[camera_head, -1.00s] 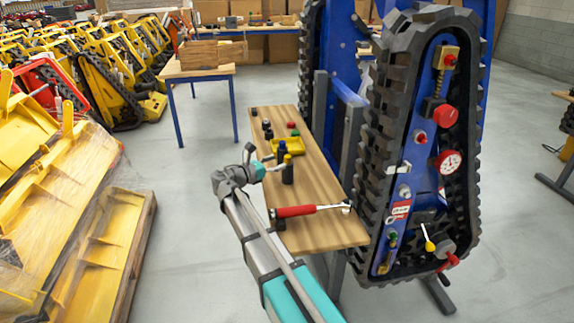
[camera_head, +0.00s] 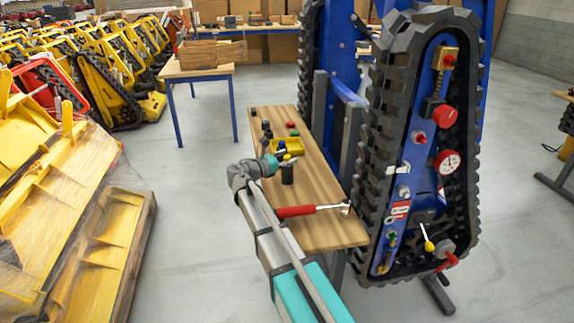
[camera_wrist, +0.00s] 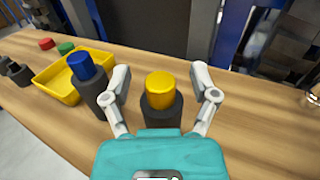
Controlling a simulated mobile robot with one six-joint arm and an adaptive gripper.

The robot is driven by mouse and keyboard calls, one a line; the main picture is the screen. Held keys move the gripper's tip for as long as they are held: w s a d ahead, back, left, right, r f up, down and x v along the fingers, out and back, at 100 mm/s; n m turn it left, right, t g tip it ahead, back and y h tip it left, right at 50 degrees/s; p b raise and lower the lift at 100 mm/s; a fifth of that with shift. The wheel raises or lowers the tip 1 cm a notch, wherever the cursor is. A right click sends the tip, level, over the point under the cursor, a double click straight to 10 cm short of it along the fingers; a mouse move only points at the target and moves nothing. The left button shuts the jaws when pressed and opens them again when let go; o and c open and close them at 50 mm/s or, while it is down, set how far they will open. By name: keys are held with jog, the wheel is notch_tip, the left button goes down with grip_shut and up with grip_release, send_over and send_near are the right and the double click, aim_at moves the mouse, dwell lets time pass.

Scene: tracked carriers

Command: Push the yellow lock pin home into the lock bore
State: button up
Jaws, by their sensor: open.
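The yellow lock pin (camera_wrist: 161,88) stands upright in a black cylindrical holder (camera_wrist: 161,112) on the wooden bench in the wrist view. My gripper (camera_wrist: 160,70) is open, with one finger on each side of the pin and visible gaps to it. In the head view my gripper's teal body (camera_head: 269,165) is beside the pin's holder (camera_head: 287,175), close to the bench top. The blue tracked carrier (camera_head: 425,150) stands to the right of the bench. I cannot tell which opening on it is the lock bore.
A blue pin (camera_wrist: 85,68) in a black holder stands just left of my gripper, beside a yellow tray (camera_wrist: 62,88). Red and green caps lie behind. The bench (camera_head: 325,236) is clear right of the pin.

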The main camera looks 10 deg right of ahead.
dwell(0.5)
grip_shut()
